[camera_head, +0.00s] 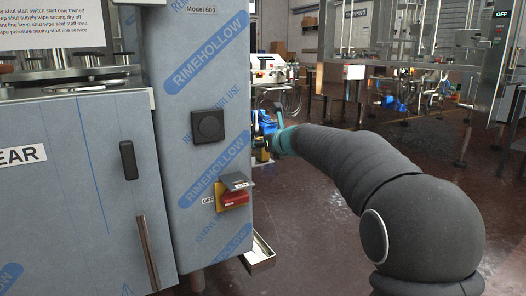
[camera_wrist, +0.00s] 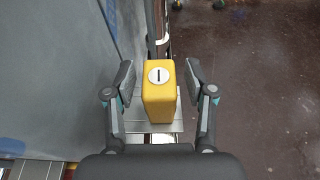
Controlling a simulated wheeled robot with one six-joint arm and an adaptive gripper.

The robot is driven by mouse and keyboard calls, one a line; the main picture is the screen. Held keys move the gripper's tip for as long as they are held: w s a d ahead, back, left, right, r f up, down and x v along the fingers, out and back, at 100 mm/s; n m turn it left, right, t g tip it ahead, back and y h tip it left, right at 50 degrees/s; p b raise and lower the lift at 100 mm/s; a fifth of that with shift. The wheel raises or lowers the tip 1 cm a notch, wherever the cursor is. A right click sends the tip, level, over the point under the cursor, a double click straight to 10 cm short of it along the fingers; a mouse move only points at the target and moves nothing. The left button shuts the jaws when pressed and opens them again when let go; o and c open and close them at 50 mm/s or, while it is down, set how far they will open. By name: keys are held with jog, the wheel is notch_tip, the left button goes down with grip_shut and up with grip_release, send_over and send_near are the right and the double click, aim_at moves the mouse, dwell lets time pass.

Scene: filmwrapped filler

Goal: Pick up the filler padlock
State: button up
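The padlock (camera_wrist: 158,95) has a yellow block-shaped body with a round pale disc and a dark slot on its near face. It is in the middle of the wrist view. My gripper (camera_wrist: 159,82) is open, with one dark finger on each side of the padlock. Gaps show between the fingers and its sides. In the head view my gripper (camera_head: 277,137) is by the right edge of the wrapped filler cabinet (camera_head: 85,190). A small yellow patch shows there, but I cannot tell whether it is the padlock.
Brown floor (camera_head: 310,235) is open to the right. Metal frames stand behind.

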grip_shut()
jog(key=shift+r, duration=0.1)
